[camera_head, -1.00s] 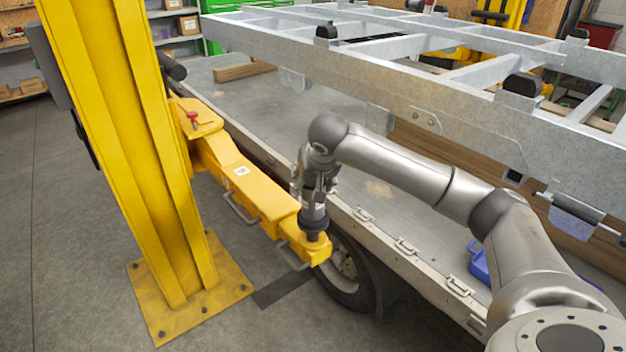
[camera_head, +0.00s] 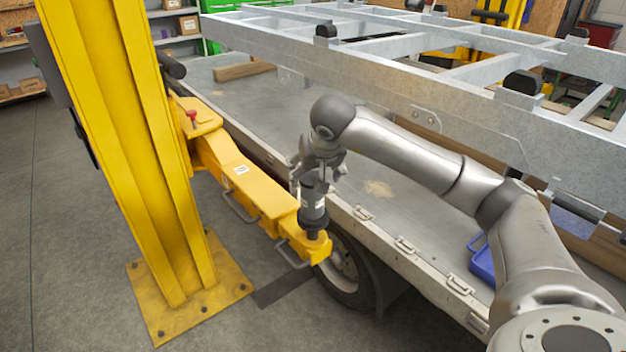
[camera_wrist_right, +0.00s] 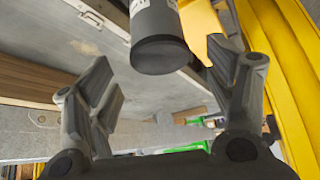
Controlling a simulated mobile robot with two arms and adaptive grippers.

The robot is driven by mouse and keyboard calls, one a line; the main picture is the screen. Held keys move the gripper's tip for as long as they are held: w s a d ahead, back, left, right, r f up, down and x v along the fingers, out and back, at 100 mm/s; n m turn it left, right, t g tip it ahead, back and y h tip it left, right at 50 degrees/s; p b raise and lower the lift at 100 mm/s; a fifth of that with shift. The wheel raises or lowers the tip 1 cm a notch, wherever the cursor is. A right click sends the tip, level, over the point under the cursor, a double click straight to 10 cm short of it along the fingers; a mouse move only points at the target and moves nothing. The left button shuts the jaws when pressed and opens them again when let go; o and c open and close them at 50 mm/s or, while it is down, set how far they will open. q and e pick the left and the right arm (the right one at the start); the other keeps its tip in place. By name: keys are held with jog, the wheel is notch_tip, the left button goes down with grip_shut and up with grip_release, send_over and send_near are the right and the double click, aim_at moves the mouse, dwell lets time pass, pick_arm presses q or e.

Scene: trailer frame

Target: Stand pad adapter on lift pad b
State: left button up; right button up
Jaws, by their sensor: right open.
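The pad adapter (camera_head: 313,206) is a dark cylinder with a pale label band. It stands upright on the end of the yellow lift arm, on the lift pad (camera_head: 318,246), whose surface is mostly hidden under it. My right gripper (camera_head: 318,180) is just above the adapter's top, fingers pointing down. In the right wrist view the fingers (camera_wrist_right: 165,95) are spread wide, and the adapter's dark round end (camera_wrist_right: 160,52) lies beyond them, with nothing gripped. My left gripper is not in view.
A yellow lift post (camera_head: 135,150) stands at left on a bolted base plate. The flat trailer bed (camera_head: 300,110) lies behind the lift arm, with a galvanized frame (camera_head: 440,95) above it. A wheel (camera_head: 345,265) is below the bed.

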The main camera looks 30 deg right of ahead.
jog(key=v, duration=0.8)
jog(key=shift+b, duration=0.35)
